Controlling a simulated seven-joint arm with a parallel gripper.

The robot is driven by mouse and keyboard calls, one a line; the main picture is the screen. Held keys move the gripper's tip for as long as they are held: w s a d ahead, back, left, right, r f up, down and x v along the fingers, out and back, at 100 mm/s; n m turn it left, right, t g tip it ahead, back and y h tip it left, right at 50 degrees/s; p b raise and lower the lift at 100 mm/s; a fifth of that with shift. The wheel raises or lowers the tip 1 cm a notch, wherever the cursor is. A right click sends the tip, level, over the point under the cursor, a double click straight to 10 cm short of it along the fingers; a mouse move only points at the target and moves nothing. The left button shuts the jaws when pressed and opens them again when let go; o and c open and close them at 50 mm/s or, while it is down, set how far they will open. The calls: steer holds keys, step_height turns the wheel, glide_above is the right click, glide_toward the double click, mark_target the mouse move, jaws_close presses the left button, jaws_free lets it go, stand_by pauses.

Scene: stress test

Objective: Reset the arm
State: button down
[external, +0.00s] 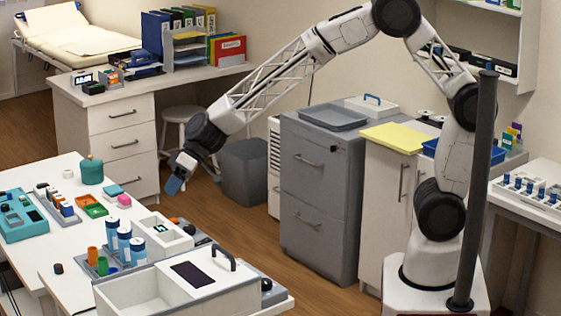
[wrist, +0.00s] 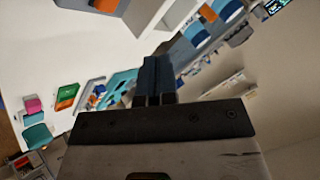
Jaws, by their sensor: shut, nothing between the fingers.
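My gripper (external: 174,185) hangs in the air at the end of my outstretched arm, beyond the right edge of the white table (external: 62,238) in the external view. Its blue fingers point down and to the left. In the wrist view my gripper (wrist: 156,75) shows its two dark blue fingers pressed together with nothing between them. The fingers touch nothing in either view.
The table holds a teal tray (external: 22,222), a green pot (external: 92,170), blue-and-white bottles (external: 124,240) and a white bin (external: 150,290). A grey cabinet (external: 318,200) and desk (external: 125,140) stand behind. A dark post (external: 475,190) stands before my arm. Open floor lies below my gripper.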

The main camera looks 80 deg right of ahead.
steer(key=s+d+r+g, duration=0.1)
steer(key=s+d+r, duration=0.2)
steer(key=s+r, duration=0.65)
steer(key=s+d+h, duration=0.2)
steer(key=s+d, duration=0.2)
steer(key=s, duration=0.8)
steer(key=s+d+r+m+g+h, duration=0.1)
steer(key=s+d+h, duration=0.2)
steer(key=s, duration=0.9)
steer(key=s+d+r+g+h, duration=0.1)
steer(key=s+d, duration=0.4)
steer(key=s, duration=0.7)
steer(key=shift+s+r+h, duration=0.2)
steer(key=shift+h, duration=0.5)
